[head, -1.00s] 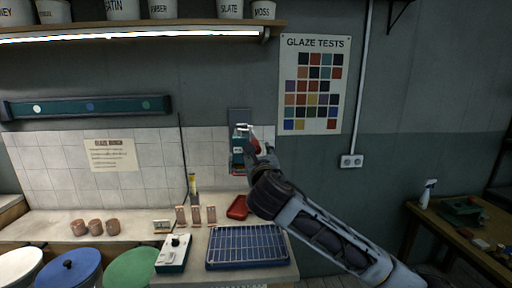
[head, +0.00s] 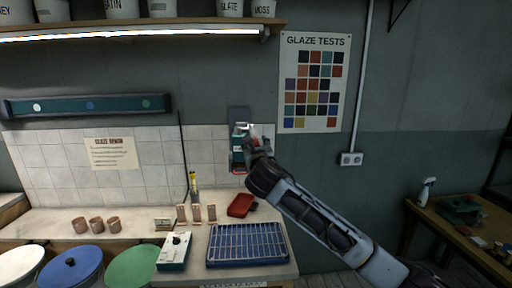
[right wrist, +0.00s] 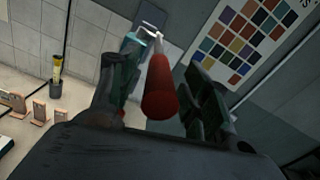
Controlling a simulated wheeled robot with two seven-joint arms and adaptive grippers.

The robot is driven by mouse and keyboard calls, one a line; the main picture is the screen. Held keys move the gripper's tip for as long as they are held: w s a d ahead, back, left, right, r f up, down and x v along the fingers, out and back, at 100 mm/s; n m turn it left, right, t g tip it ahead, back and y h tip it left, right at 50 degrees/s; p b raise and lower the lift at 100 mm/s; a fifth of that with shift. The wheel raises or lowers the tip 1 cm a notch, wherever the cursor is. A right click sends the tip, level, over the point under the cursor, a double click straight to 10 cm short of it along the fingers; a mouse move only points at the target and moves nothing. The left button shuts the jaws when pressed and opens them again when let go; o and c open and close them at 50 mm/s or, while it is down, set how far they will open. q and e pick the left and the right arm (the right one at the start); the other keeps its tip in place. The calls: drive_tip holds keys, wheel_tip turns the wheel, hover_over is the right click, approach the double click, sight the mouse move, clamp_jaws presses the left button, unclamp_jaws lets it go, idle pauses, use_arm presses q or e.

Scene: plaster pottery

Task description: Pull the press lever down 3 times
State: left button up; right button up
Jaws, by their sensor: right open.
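The press (head: 238,155) is a teal and grey unit on the wall above the counter's right end, partly hidden by my right gripper. Its lever (right wrist: 159,88) has a red grip on a pale metal arm and shows in the right wrist view. My right gripper (head: 251,140) is open at the press, and the red grip lies between its two fingers in the right wrist view. I cannot tell whether the fingers touch it. My left gripper is not in view.
A blue rack tray (head: 247,263), a red dish (head: 240,205) and a small white-topped box (head: 174,250) sit on the counter below. Several clay tiles stand behind them. A glaze test chart (head: 313,83) hangs right of the press. A shelf with pots (head: 162,8) is above.

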clamp_jaws()
idle(0.4)
drive_tip(key=shift+f, duration=0.3)
